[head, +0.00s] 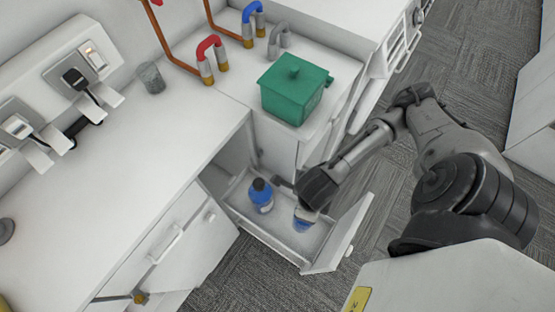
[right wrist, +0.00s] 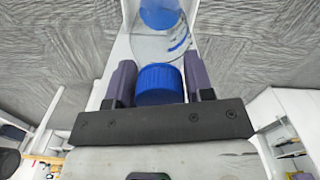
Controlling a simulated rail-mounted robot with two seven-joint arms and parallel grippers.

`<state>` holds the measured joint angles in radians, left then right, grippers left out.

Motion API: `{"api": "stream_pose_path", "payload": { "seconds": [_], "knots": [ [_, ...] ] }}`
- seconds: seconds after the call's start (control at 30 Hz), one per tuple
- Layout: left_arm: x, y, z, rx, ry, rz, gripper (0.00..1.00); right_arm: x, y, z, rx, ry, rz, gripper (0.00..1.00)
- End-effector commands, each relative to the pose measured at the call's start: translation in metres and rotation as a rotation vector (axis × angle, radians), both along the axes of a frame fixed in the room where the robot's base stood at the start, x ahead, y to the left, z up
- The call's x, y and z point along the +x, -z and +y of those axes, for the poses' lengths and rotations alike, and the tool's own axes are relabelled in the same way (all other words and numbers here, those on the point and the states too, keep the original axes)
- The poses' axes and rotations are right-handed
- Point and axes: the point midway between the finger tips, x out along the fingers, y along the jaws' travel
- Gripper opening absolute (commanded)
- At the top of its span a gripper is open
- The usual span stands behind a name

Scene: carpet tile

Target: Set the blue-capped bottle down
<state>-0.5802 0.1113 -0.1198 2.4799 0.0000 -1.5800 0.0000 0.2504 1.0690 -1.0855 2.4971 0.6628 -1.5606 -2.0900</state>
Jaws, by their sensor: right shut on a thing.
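The blue-capped bottle (head: 302,225) is in the open drawer (head: 318,242), below my right gripper (head: 308,208). In the right wrist view its blue cap (right wrist: 160,84) sits between the two fingers of my right gripper (right wrist: 159,82), which is shut on it. The clear body with blue on it (right wrist: 160,42) extends beyond the cap. In the head view the gripper hides the bottle's top. I cannot tell whether its base touches the drawer floor. My left gripper is not in view.
A blue bottle with a dark cap (head: 261,196) stands in the drawer, left of the held bottle. The drawer front (head: 342,236) is close on the right. A green lidded box (head: 294,92) stands on the counter above. The drawer floor between the bottles and the front edge is clear.

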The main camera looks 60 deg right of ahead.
Motion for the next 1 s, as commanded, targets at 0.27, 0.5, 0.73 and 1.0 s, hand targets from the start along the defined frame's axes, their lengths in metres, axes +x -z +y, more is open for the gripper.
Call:
{"api": "stream_pose_path", "payload": {
  "seconds": [0.27,0.5,0.73,1.0],
  "knots": [
    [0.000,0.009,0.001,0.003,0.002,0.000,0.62,-0.009,0.012,-0.001,0.000,-0.137,-0.001,0.01],
    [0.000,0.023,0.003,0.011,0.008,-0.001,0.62,-0.010,0.044,-0.001,0.000,-0.146,0.001,0.01],
    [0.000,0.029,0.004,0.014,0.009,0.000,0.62,-0.010,0.071,-0.002,-0.001,-0.146,0.000,0.01],
    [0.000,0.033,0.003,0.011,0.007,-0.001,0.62,-0.010,0.085,-0.001,0.000,-0.145,0.000,0.01]
  ]
}}
